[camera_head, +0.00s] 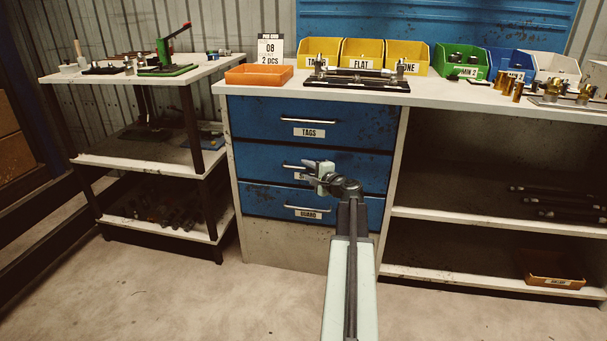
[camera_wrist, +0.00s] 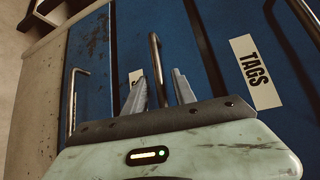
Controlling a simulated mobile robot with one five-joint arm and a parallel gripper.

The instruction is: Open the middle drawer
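The middle drawer (camera_head: 258,163) is blue and looks shut, between the TAGS drawer (camera_head: 265,118) above and the GUARD drawer (camera_head: 268,203) below. Its bar handle (camera_head: 291,167) is partly hidden by my gripper (camera_head: 318,172), and so is its label. In the wrist view, the middle drawer's handle (camera_wrist: 156,62) runs between the two fingers of my gripper (camera_wrist: 159,78). The fingers are apart, with a gap showing on each side of the bar. The picture does not clearly show how deep the bar sits between them.
The worktop (camera_head: 440,95) above carries an orange tray (camera_head: 259,75), a black fixture (camera_head: 357,83) and coloured bins. The GUARD drawer's handle (camera_wrist: 76,98) and the TAGS label (camera_wrist: 254,71) flank the gripper. A shelf unit (camera_head: 165,158) stands left. The floor in front is clear.

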